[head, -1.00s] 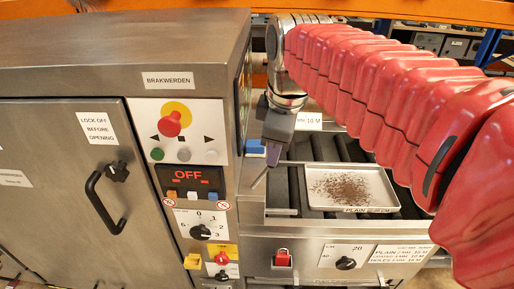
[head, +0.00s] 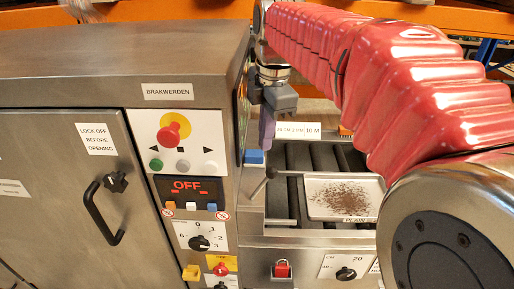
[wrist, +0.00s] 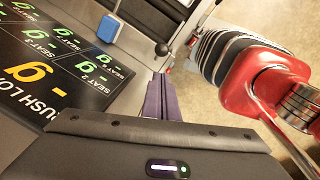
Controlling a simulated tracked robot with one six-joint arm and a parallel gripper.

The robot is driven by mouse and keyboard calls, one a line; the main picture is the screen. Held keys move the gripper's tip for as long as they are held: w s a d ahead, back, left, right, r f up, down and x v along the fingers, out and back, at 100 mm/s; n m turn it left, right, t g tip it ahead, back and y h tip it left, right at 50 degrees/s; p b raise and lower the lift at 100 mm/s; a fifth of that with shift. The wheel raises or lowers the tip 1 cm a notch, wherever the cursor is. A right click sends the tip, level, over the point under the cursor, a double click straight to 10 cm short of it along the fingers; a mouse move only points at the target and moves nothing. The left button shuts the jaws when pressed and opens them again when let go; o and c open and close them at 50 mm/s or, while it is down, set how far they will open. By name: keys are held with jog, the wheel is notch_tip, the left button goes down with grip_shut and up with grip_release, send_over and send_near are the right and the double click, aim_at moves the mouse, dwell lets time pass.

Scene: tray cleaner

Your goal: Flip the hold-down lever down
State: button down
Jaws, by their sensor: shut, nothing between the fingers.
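The lever (head: 262,185) is a thin rod with a dark ball knob at its upper end. In the head view it slants up to the right, left of the rollers. In the wrist view its dark knob (wrist: 162,48) shows just beyond the fingertips. My gripper (head: 266,147) is shut and empty, fingers pointing down, above the knob in the head view. Its fingers also show in the wrist view (wrist: 160,78). A small gap seems to separate fingertips and knob; contact cannot be told. The lever's foot is partly hidden by the machine.
A metal tray (head: 318,211) with brown crumbs lies on dark rollers right of the lever. A blue block (head: 254,157) is close beside my fingers. The steel cabinet (head: 60,180) with its control panel stands at left.

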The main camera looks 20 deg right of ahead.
send_over(263, 185)
notch_tip(263, 185, down, 10)
jog(key=shift+s+a+r, duration=0.2)
jog(key=shift+s+a, duration=0.1)
jog(key=shift+s, duration=0.15)
jog(key=shift+d, duration=0.1)
dwell(0.4)
